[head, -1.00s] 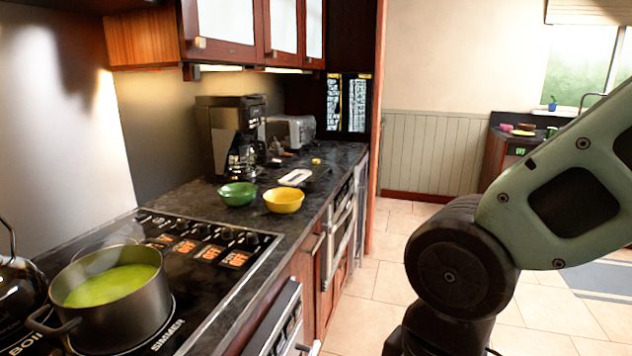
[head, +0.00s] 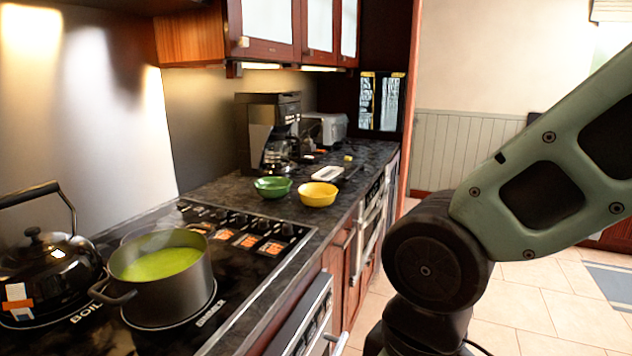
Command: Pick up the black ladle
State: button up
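I cannot make out the black ladle for certain. A small thin dark shape (head: 351,171) lies on the dark counter beside a white tray-like item (head: 328,174), but it is too small and dark to identify. My own arm fills the right side of the view; its end is outside the picture, so my gripper is not in view.
A pot of green soup (head: 165,285) and a black kettle (head: 45,275) stand on the stove (head: 255,268). Beyond are a green bowl (head: 272,188), a yellow bowl (head: 318,195), a coffee maker (head: 268,135) and a toaster (head: 325,128). Open tiled floor (head: 540,320) lies right of the counter.

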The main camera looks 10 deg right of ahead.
aim_at(341, 183)
jog(key=i+l+u, duration=0.45)
jog(key=u, duration=0.25)
jog(key=i+l+u, duration=0.1)
jog(key=l, duration=0.25)
jog(key=i+l, duration=0.2)
jog(key=l, duration=0.2)
jog(key=i+l+u, duration=0.15)
jog(key=l, duration=0.2)
jog(key=i+l, duration=0.1)
jog(key=l, duration=0.3)
jog(key=i+l+u, duration=0.15)
jog(key=l, duration=0.25)
jog(key=l+u, duration=0.1)
jog(key=l, duration=0.25)
jog(key=i, duration=0.05)
